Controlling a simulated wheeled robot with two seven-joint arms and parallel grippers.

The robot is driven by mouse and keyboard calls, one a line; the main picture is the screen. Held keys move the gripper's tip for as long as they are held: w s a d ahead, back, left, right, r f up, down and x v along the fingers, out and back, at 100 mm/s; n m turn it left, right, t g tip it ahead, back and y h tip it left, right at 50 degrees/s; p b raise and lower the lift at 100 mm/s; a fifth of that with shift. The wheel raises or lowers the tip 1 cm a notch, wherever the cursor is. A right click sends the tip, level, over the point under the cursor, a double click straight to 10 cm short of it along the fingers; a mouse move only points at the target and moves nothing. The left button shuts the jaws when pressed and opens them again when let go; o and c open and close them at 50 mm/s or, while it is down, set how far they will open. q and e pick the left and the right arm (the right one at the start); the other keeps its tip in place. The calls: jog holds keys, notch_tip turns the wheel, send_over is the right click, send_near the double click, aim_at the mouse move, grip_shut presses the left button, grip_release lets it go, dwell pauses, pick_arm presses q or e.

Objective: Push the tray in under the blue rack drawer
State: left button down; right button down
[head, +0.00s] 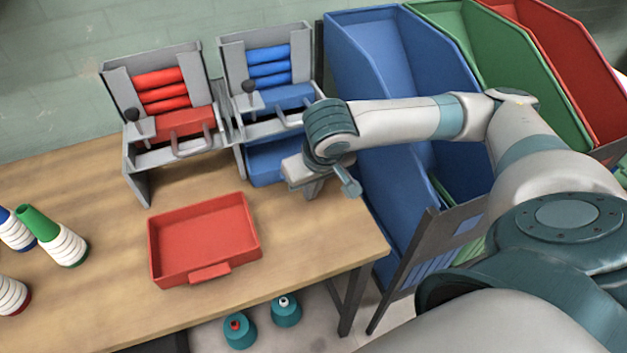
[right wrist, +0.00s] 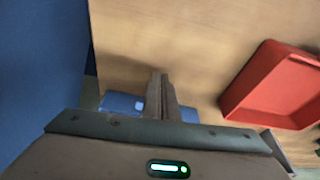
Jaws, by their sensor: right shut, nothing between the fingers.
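The blue tray (head: 262,163) is under the blue rack drawer (head: 284,98), between the rack's legs on the table. Its right part is hidden behind my right gripper (head: 312,190). That gripper is shut and empty, low over the table in front of the tray's right side. In the right wrist view, the shut fingers (right wrist: 160,88) stand in front of a strip of the blue tray (right wrist: 118,103). Whether they touch it I cannot tell. My left gripper is not in view.
A red tray (head: 205,240) lies on the table's front part. A rack with a red drawer (head: 185,123) stands left of the blue one. Large blue bins (head: 370,60) stand at the table's right edge, beside my right arm. Thread cones (head: 62,245) stand at the left.

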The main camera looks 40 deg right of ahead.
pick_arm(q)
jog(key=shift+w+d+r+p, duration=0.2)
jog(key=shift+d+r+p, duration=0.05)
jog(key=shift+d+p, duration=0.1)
pick_arm(e)
jog(key=shift+w+d+f, duration=0.15)
jog(key=shift+w, duration=0.9)
jog(key=shift+w+d+f, duration=0.15)
jog(key=shift+w, duration=0.85)
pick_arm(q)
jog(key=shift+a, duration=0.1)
pick_arm(e)
jog(key=shift+w, duration=0.1)
jog(key=shift+w+r+p, duration=0.15)
jog(key=shift+w+p, duration=0.05)
jog(key=shift+p, duration=0.1)
jog(key=w, duration=0.1)
jog(key=w+p, duration=0.1)
jog(key=shift+w+d+p, duration=0.25)
jog(key=shift+w+p, duration=0.1)
jog(key=shift+w, duration=0.3)
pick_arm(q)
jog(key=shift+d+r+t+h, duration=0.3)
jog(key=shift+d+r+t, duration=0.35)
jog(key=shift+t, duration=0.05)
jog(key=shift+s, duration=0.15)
